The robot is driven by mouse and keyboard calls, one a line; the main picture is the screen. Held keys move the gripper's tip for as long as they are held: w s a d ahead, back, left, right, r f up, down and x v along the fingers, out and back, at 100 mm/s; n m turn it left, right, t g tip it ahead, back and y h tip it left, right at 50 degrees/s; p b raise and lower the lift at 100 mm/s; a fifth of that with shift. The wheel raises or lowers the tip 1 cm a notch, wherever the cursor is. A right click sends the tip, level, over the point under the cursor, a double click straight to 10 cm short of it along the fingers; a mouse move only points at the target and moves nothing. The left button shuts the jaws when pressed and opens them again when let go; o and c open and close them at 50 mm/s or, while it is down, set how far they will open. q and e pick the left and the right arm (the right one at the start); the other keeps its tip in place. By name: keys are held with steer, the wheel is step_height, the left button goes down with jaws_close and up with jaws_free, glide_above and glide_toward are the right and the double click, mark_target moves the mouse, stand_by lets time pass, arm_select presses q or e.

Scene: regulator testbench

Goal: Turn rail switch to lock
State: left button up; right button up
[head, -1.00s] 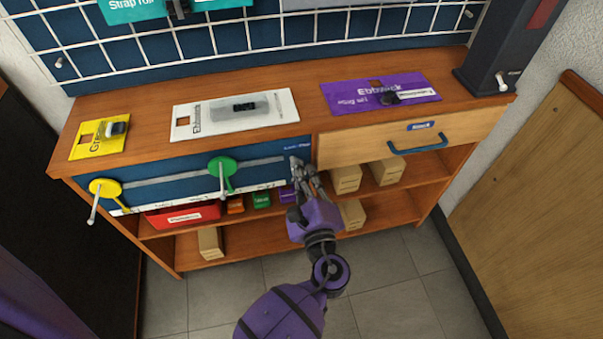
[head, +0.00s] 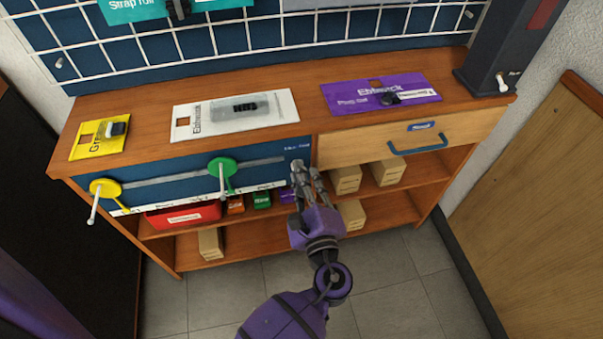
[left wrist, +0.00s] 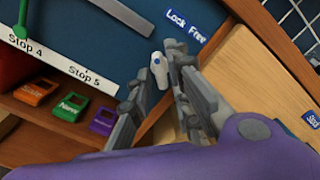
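The rail switch, a small white lever with a blue spot (left wrist: 158,68), sits on the blue rail panel beside the "Lock Free" label (left wrist: 187,25). My left gripper (left wrist: 155,78) is open, with one finger on each side of the lever; I cannot tell whether either finger touches it. In the head view my left gripper (head: 302,172) is at the right end of the blue panel (head: 265,173) and hides the switch there. A green rail knob (head: 221,170) and a yellow one (head: 103,189) are farther left. My right gripper is not in view.
A wooden drawer with a blue handle (head: 418,146) is just right of the gripper. The shelf below holds a red bin (head: 183,216), small coloured boxes and several cartons (head: 346,180). Yellow, white and purple plates lie on the bench top. The floor in front is clear.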

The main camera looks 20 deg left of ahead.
arm_select(q)
steer(key=v, duration=1)
steer(key=shift+s+d, duration=0.25)
